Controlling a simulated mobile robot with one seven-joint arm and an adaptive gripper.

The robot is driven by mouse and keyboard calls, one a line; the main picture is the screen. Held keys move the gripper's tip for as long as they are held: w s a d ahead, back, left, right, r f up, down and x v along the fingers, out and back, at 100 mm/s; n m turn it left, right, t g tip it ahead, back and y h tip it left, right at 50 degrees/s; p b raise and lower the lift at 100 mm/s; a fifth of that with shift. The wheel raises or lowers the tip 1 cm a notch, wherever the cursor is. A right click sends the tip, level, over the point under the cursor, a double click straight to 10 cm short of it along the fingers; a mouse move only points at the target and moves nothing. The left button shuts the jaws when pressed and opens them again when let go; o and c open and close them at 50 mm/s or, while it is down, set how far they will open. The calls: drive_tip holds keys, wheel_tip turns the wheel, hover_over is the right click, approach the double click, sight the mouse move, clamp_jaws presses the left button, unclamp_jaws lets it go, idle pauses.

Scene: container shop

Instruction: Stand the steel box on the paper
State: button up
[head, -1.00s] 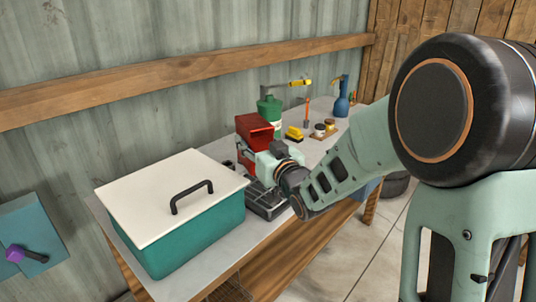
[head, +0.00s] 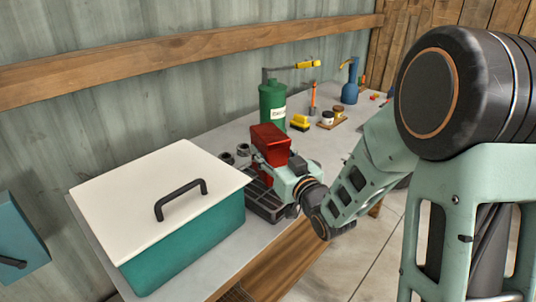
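The red box (head: 270,143), the likeliest steel box, is at my gripper (head: 281,171), above the far end of a black slatted tray (head: 262,204). My gripper reaches it from the right and seems shut on it, since the two have moved together. The fingertips are mostly hidden behind the box and the gripper's own body. The box looks slightly tilted, and I cannot tell how far its underside is above the bench. I cannot make out any paper on the bench.
A teal box with a white lid (head: 130,195) fills the near bench (head: 205,265). A green canister (head: 272,98), yellow block (head: 299,122), small jars (head: 327,118) and blue bottle (head: 350,92) stand farther back. Dark rings (head: 243,150) lie left of the red box. Bench beyond the canister is partly clear.

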drive_tip(key=shift+a+f, duration=0.1)
drive_tip(key=shift+f, duration=0.25)
drive_tip(key=shift+r, duration=0.15)
drive_tip(key=o, duration=1.7)
drive_tip(key=shift+s+f, duration=0.1)
drive_tip(key=shift+f, duration=0.1)
